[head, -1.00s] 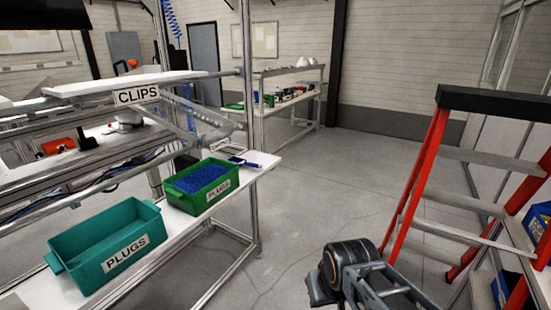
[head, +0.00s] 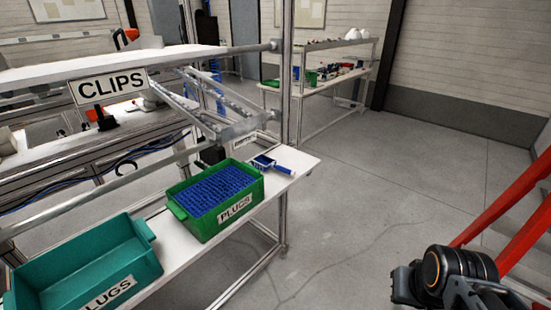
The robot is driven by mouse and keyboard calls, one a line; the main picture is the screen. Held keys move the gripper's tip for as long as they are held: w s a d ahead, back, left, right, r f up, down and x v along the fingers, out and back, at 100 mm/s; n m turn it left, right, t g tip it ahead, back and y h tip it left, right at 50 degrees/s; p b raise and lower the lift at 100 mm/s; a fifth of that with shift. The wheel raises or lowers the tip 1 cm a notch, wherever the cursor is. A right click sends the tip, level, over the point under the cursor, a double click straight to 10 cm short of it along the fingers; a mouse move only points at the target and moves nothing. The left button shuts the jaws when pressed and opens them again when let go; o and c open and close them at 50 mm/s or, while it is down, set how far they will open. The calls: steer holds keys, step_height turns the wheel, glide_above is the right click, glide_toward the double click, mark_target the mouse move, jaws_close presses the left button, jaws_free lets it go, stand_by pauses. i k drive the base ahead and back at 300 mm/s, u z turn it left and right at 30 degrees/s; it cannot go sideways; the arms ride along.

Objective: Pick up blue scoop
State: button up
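The blue scoop (head: 271,165) lies on the white shelf's far right end, just beyond the green bin of blue plugs. Its handle points to the right, toward the shelf's end. My gripper's fingers are not in view. Part of my arm shows at the lower right, well apart from the scoop, over the floor.
The green bin (head: 232,220) labelled PLUGS stands in front of the scoop, with an empty teal bin (head: 140,262) nearer on the same shelf (head: 190,262). A metal frame post (head: 290,90) rises behind the scoop. A red ladder (head: 510,205) stands at right. Open floor (head: 350,220) lies between.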

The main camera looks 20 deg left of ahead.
mark_target(263, 163)
steer(key=u, duration=0.45)
steer(key=i, duration=0.7)
steer(key=u, duration=0.9)
steer(key=i, duration=0.65)
